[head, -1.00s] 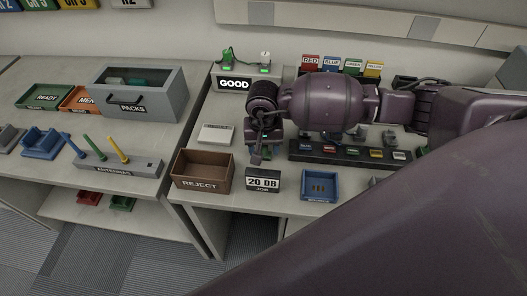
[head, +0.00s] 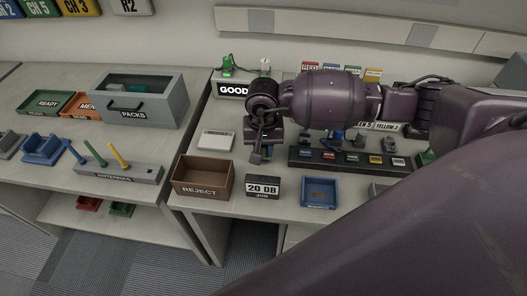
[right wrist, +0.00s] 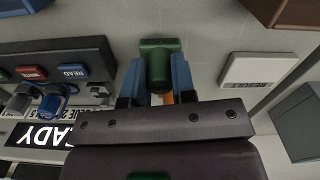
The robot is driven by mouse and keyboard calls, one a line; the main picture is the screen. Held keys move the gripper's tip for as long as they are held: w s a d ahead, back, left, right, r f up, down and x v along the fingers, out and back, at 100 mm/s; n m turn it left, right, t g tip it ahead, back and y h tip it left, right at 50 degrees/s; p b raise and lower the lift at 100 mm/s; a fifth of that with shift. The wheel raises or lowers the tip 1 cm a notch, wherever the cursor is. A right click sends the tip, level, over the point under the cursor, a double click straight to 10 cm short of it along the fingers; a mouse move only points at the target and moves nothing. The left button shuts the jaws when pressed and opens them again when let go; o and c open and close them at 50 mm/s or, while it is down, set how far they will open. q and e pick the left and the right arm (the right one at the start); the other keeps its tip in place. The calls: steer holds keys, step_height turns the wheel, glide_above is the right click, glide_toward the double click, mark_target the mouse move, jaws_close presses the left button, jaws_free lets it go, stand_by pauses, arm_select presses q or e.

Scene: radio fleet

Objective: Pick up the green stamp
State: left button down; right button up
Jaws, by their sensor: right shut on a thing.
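The green stamp (right wrist: 158,62) shows in the right wrist view, with a wide end and a rounded body. My right gripper (right wrist: 162,82) is shut on it, with a blue finger on each side. In the head view, my right gripper (head: 262,148) hangs over the bench, between the white card and the black button strip. The stamp is mostly hidden there by the gripper. My left gripper is not in view.
The brown REJECT bin (head: 201,188), the 20 DB sign (head: 263,186) and a blue tray (head: 319,203) line the front edge. The black button strip (head: 318,165) lies to the right. A white RESULT card (right wrist: 258,70) lies beside the gripper.

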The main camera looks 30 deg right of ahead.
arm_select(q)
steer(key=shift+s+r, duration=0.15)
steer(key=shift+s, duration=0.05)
arm_select(e)
step_height(320, 180, up, 18)
steer(key=shift+f, duration=0.2)
